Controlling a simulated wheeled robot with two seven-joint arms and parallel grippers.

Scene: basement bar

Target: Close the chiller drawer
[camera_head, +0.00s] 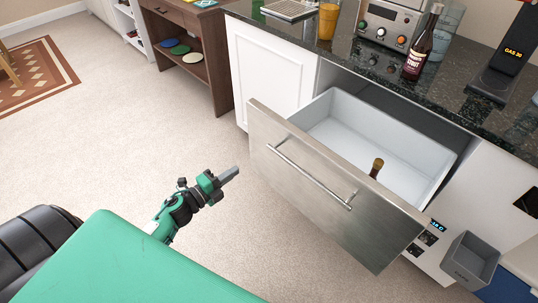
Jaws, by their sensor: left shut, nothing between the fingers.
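The chiller drawer (331,208) stands pulled out from under the counter. It has a brushed steel front with a long bar handle (309,175) and a pale grey inner tub (372,130). The neck of a brown bottle (376,168) shows inside, near the front; its lower part is hidden by the drawer front. My left gripper (230,175) is shut and empty. In the picture it is left of the steel front, apart from the drawer and its handle. My right gripper is not in view.
The dark stone counter (458,97) holds a brown bottle (422,42), an orange glass (328,20) and a steel machine (386,25). A grey bin (470,261) hangs right of the drawer. A wooden shelf unit (200,50) stands behind. Open carpet (120,135) lies at left.

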